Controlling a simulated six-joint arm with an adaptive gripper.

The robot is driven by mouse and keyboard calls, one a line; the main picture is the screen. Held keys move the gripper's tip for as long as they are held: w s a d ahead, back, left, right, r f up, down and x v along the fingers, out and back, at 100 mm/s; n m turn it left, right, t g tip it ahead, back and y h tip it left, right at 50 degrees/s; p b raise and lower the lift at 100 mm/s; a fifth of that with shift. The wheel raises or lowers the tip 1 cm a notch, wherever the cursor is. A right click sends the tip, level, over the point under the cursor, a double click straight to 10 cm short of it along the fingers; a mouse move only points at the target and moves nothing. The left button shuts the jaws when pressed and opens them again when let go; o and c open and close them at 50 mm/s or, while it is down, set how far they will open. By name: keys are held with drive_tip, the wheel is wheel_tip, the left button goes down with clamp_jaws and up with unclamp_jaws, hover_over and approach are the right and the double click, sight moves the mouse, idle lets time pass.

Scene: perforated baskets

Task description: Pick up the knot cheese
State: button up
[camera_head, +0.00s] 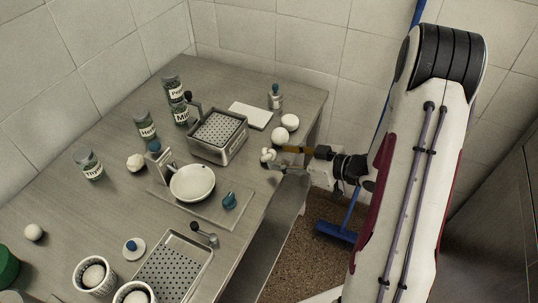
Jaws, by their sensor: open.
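A small white lumpy piece that looks like the knot cheese (268,155) sits near the right edge of the table, right of the perforated basket. My gripper (277,158) reaches in from the right with its fingertips at this piece. Its fingers are open, and I cannot tell whether they touch it. Another white lumpy piece (135,162) lies at the left, near the jars, so which one is the knot cheese is not certain.
Two round white balls (290,121) (278,136) lie just behind my gripper. A perforated metal basket (232,151) stands to its left. A white dish (192,184) on a board and a perforated tray (172,277) are nearer. Jars (146,126) line the left.

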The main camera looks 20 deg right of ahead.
sight(274, 154)
idle(0.3)
drive_tip(key=shift+x, duration=1.3)
drive_tip(key=shift+r+x, duration=0.2)
drive_tip(key=shift+x, duration=1.1)
drive_tip(key=shift+a, duration=0.15)
drive_tip(key=c, duration=0.9)
